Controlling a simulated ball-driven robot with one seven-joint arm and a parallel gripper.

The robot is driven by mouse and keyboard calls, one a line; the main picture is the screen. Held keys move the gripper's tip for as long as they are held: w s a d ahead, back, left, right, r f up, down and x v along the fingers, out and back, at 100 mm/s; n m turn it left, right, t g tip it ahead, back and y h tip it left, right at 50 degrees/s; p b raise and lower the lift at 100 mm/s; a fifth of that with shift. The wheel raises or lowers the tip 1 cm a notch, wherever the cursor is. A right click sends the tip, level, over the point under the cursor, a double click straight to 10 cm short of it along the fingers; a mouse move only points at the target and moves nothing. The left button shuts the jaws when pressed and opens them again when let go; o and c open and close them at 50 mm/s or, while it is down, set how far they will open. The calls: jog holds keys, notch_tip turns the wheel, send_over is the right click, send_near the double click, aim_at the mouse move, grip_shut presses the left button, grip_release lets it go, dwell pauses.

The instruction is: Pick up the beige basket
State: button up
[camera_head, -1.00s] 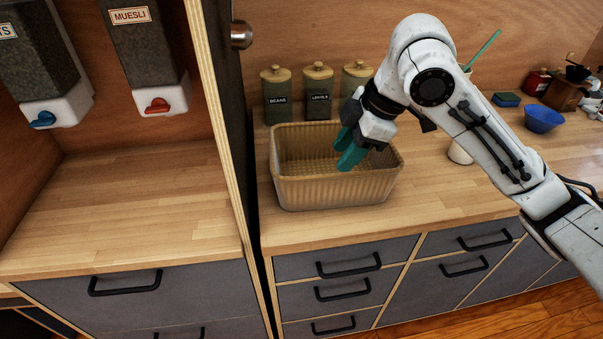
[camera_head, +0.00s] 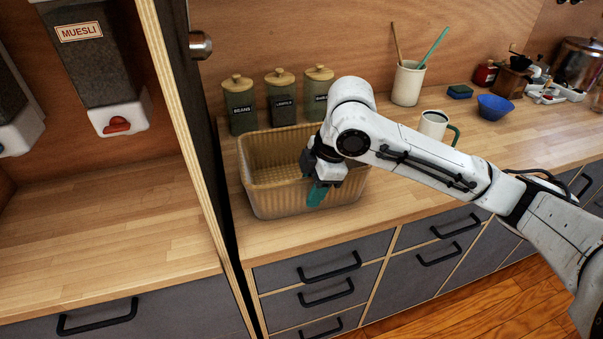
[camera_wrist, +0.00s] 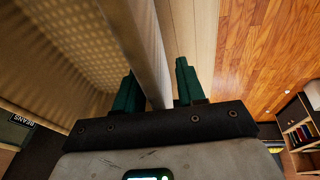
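The beige basket (camera_head: 272,202), ribbed and rectangular, stands upright and empty on the wooden counter near the tall dark panel. My gripper (camera_head: 314,187) is at its front wall, right of the middle, pointing down. One teal finger shows outside the wall; the other is hidden behind it in the head view. In the wrist view, the basket (camera_wrist: 62,55) fills the left side and its rim runs between the two fingers of my gripper (camera_wrist: 156,72). The fingers are apart, with a gap between the rim and the right finger.
Labelled canisters (camera_head: 282,97) stand close behind the basket. A white mug (camera_head: 433,124) with a green handle is to the right, under my forearm's far side. A utensil pot (camera_head: 408,84) and a blue bowl (camera_head: 495,107) stand farther back. Closed drawers (camera_head: 325,272) are below.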

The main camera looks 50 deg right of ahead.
jog(key=shift+x, duration=0.8)
jog(key=shift+c, duration=0.2)
grip_shut()
